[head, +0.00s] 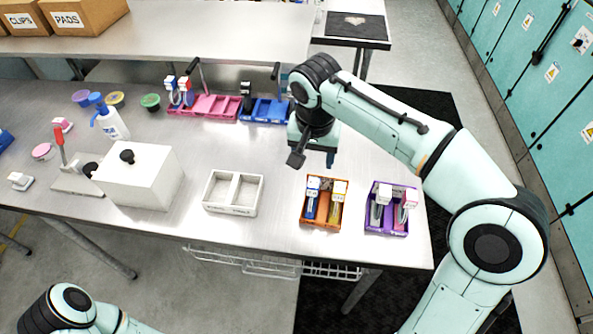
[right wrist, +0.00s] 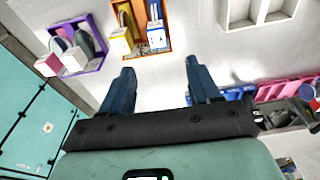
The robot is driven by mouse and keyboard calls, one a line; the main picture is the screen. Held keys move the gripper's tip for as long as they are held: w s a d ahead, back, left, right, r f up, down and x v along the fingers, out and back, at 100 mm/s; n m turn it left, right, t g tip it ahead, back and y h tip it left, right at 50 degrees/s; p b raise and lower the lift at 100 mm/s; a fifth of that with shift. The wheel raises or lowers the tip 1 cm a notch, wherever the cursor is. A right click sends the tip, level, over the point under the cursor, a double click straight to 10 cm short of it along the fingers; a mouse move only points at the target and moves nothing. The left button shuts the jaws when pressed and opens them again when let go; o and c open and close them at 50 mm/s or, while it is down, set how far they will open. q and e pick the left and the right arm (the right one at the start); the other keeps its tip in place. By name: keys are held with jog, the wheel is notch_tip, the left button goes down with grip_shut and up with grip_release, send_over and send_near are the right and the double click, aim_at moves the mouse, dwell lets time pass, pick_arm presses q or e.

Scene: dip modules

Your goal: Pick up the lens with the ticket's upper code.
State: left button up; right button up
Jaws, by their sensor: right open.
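My right gripper (head: 318,158) hangs over the table behind the orange tray (head: 320,227). In the right wrist view its two blue fingers (right wrist: 161,86) stand apart with nothing between them. The orange tray holds a blue tagged piece (head: 311,200) and a yellow tagged piece (head: 337,202). The purple tray (head: 386,232) to its right holds a grey and a pink tagged piece. Tagged pieces also stand at the left end of the pink tray (head: 215,109) at the back. The codes are too small to read, and I cannot identify the ticket or the named lens. My left gripper is out of view.
An empty white two-part tray (head: 232,211) stands left of the orange tray. A white box (head: 140,180), a spray bottle (head: 112,124) and small round containers are further left. A blue tray (head: 263,112) is at the back. The table between the rows is clear.

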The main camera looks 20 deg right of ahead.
aim_at(313, 183)
jog(key=f, duration=0.4)
jog(key=f+b, duration=0.1)
jog(key=f, duration=0.1)
jog(key=shift+w+d+f, duration=0.15)
jog(key=shift+d+f, duration=0.15)
jog(key=shift+f, duration=0.1)
jog(key=shift+w+f, duration=0.2)
jog(key=shift+f, duration=0.4)
notch_tip(313, 183, down, 4)
jog(key=shift+s+d+f, duration=0.15)
jog(key=shift+f, duration=0.45)
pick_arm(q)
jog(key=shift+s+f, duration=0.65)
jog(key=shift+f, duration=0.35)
pick_arm(e)
grip_shut()
